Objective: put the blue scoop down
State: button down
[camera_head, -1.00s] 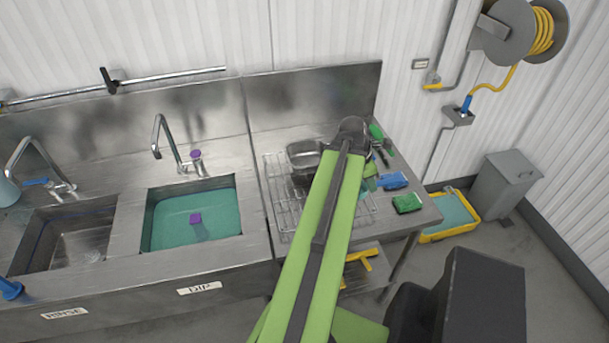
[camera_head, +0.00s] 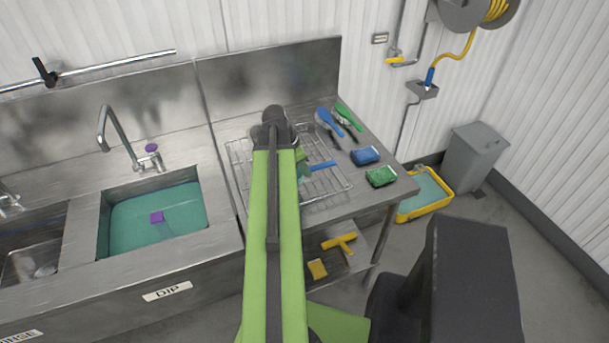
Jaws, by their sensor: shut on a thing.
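The blue scoop (camera_head: 322,165) shows only in part, as a blue handle-like piece sticking out to the right from behind my arm, over the wire drying rack (camera_head: 330,190). The rest of it is hidden. My gripper (camera_head: 303,173) is at its left end, low over the rack, and mostly hidden behind my green arm. It is shut on the scoop. I cannot tell whether the scoop touches the rack.
Blue (camera_head: 328,121) and green (camera_head: 349,117) brushes lie at the back right of the steel counter. The dip sink (camera_head: 205,205) holds teal liquid at left.

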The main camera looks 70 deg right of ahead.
jog(key=shift+f, duration=0.8)
jog(key=shift+r, duration=0.25)
jog(key=shift+f, duration=0.25)
jog(key=c, duration=1.3)
grip_release()
jog(key=shift+r, duration=0.1)
jog(key=shift+r, duration=0.1)
jog(key=p+v, duration=1.1)
jog(key=v, duration=0.1)
